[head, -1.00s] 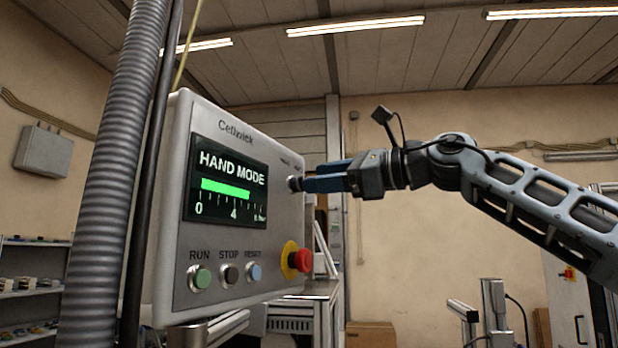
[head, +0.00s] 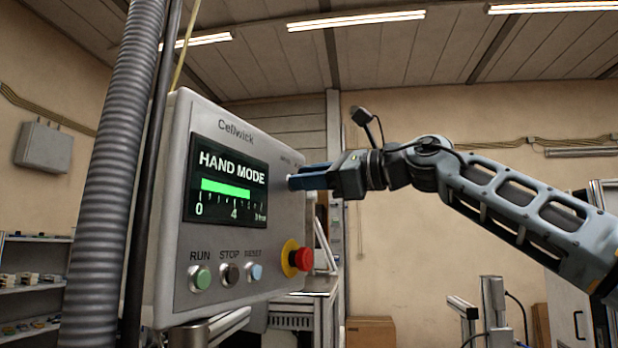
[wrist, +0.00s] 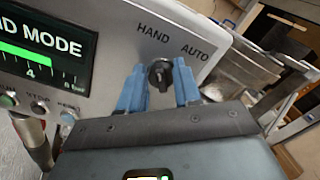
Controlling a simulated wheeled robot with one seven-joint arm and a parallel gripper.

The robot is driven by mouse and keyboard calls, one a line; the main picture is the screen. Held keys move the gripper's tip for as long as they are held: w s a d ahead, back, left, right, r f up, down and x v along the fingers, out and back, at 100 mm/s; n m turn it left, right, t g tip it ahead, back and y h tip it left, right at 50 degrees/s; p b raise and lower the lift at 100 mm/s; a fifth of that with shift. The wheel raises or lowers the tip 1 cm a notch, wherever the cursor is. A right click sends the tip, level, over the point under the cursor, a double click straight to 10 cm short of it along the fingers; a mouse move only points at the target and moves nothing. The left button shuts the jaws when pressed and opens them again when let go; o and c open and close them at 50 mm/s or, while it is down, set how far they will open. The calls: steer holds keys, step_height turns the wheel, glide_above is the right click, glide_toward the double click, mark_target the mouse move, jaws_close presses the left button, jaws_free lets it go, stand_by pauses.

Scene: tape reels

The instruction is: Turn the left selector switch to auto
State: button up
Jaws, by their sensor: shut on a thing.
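The selector switch (wrist: 160,75) is a small black knob on the right part of the grey panel face, under the printed words HAND and AUTO, in the wrist view. It is the only selector I can see. My gripper (head: 292,182) has its blue fingers on either side of the knob and is shut on it. In the head view the fingers hide the knob. The display (head: 226,182) reads HAND MODE with a green bar below. I cannot tell the knob's exact angle.
Below the display are a green RUN button (head: 200,278), a dark STOP button (head: 229,274) and a blue RESET button (head: 255,272). A red emergency stop (head: 302,259) on a yellow collar sticks out below my gripper. A grey corrugated hose (head: 115,170) hangs left of the panel.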

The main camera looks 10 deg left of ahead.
steer(key=c, duration=0.3)
steer(key=shift+m, duration=0.3)
steer(key=shift+w+d+m+p, duration=0.15)
steer(key=shift+m+p, duration=0.9)
steer(key=shift+m, duration=1.1)
steer(key=shift+w+m+p, duration=0.2)
steer(key=shift+m+p, duration=0.8)
steer(key=shift+m, duration=1.2)
steer(key=shift+w+d+m+p, duration=0.15)
steer(key=shift+m+p, duration=0.9)
steer(key=shift+m, duration=1.1)
steer(key=shift+a+m, duration=0.1)
steer(key=shift+m, duration=0.2)
steer(key=o, duration=1)
